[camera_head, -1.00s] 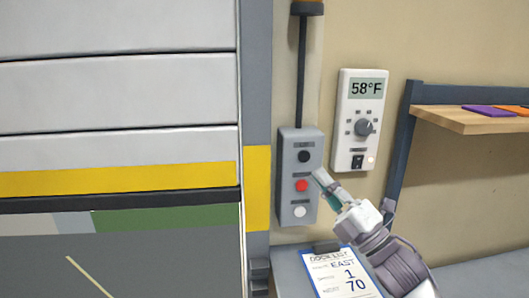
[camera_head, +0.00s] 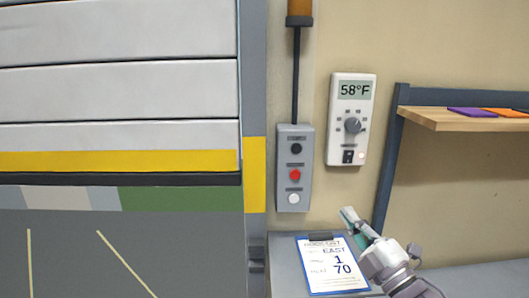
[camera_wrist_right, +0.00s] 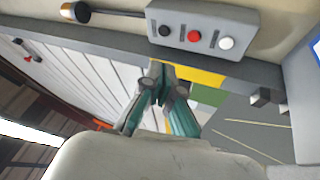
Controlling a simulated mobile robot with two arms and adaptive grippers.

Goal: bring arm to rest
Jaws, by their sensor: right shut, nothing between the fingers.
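My right gripper (camera_head: 349,217) is shut and empty. In the head view it is below and right of the grey button box, apart from it, just above the clipboard. In the right wrist view its two teal-padded fingers (camera_wrist_right: 160,92) meet at the tips. The button box (camera_head: 294,168) on the wall has a black, a red and a white button; it also shows at the top of the right wrist view (camera_wrist_right: 203,27). My left gripper is in neither view.
A clipboard (camera_head: 331,270) lies on a grey surface below the box. A thermostat (camera_head: 351,120) reading 58°F hangs on the wall. A wooden shelf (camera_head: 450,121) is at right. A partly raised dock door (camera_head: 120,92) is at left.

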